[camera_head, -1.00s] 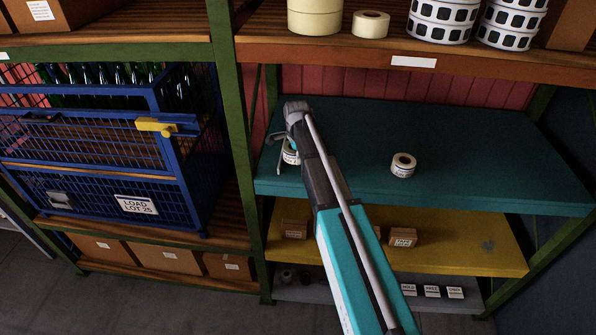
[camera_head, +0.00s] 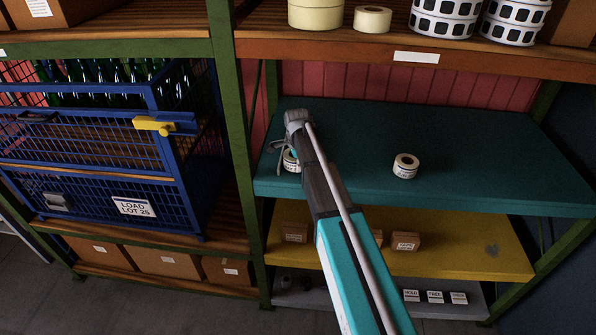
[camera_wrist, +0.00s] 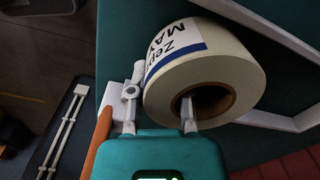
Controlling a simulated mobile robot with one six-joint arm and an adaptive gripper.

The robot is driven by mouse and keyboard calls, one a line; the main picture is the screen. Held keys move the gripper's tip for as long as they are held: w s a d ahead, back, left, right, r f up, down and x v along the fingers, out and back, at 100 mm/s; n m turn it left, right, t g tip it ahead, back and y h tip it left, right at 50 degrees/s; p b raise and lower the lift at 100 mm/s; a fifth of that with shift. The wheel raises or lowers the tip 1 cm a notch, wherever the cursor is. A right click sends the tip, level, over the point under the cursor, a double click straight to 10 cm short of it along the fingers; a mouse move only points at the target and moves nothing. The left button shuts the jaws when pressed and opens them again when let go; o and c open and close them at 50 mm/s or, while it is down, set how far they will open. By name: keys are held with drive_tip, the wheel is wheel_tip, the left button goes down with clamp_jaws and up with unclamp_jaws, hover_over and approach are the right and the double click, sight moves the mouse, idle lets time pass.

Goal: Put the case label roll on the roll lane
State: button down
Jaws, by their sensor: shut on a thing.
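A white label roll (camera_wrist: 205,75) with a brown core and a blue-edged printed label fills the middle of the wrist view. My gripper (camera_wrist: 160,108) is shut on its wall, with one pale finger in the core and the other outside on the left. In the head view, my gripper (camera_head: 284,150) is over the left of the teal shelf (camera_head: 480,165), and the roll (camera_head: 291,162) is partly hidden beneath it. I cannot tell whether the roll touches the shelf. No marking that reads as a roll lane is legible.
A second label roll (camera_head: 405,166) stands on the teal shelf, with clear space around it. A yellow shelf (camera_head: 460,250) with small boxes is below. A wooden shelf (camera_head: 330,45) holds rolls above. A blue cage (camera_head: 100,185) stands left. White bars (camera_wrist: 275,35) border the roll's right side.

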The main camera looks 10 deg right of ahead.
drive_tip(key=shift+f, duration=0.4)
drive_tip(key=shift+f, duration=0.1)
drive_tip(key=c, duration=0.6)
unclamp_jaws()
drive_tip(key=shift+o, duration=0.2)
wheel_tip(320, 180, up, 12)
drive_tip(key=p, duration=1.1)
drive_tip(key=shift+p, duration=0.4)
